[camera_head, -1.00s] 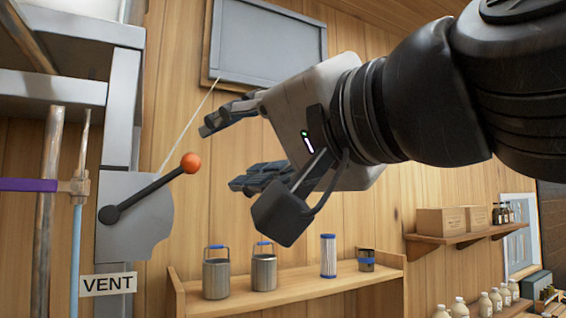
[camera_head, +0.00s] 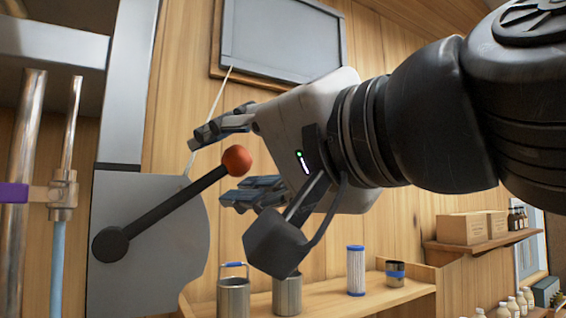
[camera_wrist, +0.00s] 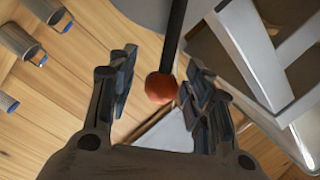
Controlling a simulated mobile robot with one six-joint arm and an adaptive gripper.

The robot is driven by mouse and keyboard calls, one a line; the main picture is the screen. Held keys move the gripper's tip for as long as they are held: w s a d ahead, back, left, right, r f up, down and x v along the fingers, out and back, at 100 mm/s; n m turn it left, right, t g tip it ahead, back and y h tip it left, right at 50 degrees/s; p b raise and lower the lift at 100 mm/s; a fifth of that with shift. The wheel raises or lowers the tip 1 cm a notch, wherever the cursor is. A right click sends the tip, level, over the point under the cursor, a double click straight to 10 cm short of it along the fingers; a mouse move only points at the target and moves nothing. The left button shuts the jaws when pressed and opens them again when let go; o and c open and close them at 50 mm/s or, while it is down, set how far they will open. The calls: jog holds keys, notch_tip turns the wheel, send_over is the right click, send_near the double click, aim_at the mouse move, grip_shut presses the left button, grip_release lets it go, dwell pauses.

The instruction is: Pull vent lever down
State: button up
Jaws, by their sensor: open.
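The vent lever (camera_head: 178,203) is a black arm with an orange-red ball knob (camera_head: 237,160), pivoted on a grey plate (camera_head: 190,250) at the left. It points up and to the right. My gripper (camera_head: 212,163) is open, its fingers pointing left, one above and one below the height of the knob. In the wrist view the knob (camera_wrist: 161,88) sits between the open fingers (camera_wrist: 160,100), close to the right one. I cannot tell whether they touch it. The VENT label is out of view now.
A thin cord (camera_head: 208,120) runs from the plate up to a grey framed panel (camera_head: 285,35). Metal pipes (camera_head: 62,190) stand at the far left. Below my gripper a wooden shelf (camera_head: 330,300) holds metal cans (camera_head: 233,297) and a blue-white filter (camera_head: 355,270). Boxes (camera_head: 470,228) stand farther right.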

jog(key=shift+s+d+r, duration=0.1)
jog(key=shift+s+d, duration=0.2)
jog(key=shift+s, duration=0.05)
jog(key=shift+c, duration=0.5)
jog(key=shift+w+a, duration=0.25)
jog(key=c, duration=0.4)
grip_shut()
